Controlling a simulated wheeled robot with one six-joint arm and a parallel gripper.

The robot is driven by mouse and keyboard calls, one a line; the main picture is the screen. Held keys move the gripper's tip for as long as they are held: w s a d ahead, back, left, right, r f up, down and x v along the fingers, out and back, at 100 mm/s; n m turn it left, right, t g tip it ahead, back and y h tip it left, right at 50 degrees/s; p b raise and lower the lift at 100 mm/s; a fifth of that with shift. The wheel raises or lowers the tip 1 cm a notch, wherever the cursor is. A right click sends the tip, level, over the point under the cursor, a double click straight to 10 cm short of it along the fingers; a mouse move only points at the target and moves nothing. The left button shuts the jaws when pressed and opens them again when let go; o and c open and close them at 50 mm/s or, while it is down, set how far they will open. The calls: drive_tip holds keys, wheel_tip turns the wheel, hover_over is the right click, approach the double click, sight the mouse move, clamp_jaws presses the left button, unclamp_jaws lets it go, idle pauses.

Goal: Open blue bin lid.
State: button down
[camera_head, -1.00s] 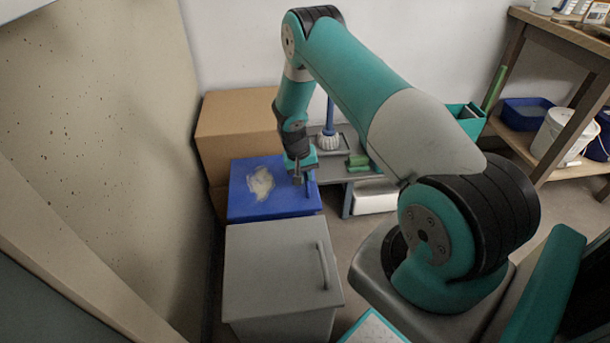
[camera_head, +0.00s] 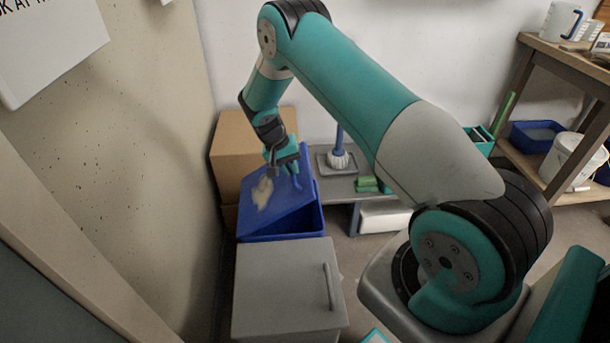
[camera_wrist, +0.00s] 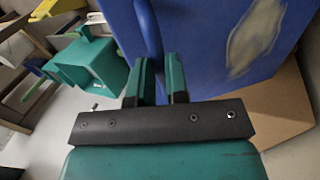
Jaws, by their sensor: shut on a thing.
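The blue bin (camera_head: 310,220) stands behind the grey bin in the head view. Its blue lid (camera_head: 285,205) carries a pale smear and is tilted partly up, with a dark gap showing the bin's inside at the front and right. My gripper (camera_head: 288,168) is at the lid's right side, shut on the blue lid handle. In the wrist view, my gripper's teal fingers (camera_wrist: 157,80) close around the blue handle (camera_wrist: 148,28), and the lid (camera_wrist: 205,40) with its smear fills the upper right.
The grey bin (camera_head: 285,285) with a closed lid stands in front. A cardboard box (camera_head: 228,150) is behind the blue bin. A low grey shelf (camera_head: 345,187) with a brush (camera_head: 340,158) is to the right. The speckled wall is close on the left.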

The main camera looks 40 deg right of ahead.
drive_tip(key=w+a+r, duration=0.2)
drive_tip(key=w+a, duration=0.3)
drive_tip(key=a, duration=0.2)
drive_tip(key=w+a+r+p, duration=0.1)
drive_tip(key=w+a+r, duration=0.2)
drive_tip(key=w+a, duration=0.2)
drive_tip(key=shift+a, duration=1.8)
drive_tip(key=c, duration=1.2)
unclamp_jaws()
drive_tip(key=shift+o, duration=0.4)
drive_tip(key=shift+w+r+p, duration=0.15)
drive_tip(key=shift+r+p, duration=0.15)
drive_tip(key=shift+r, duration=0.05)
wheel_tip(320, 180, up, 20)
drive_tip(key=p, duration=1.5)
drive_tip(key=shift+f, duration=0.15)
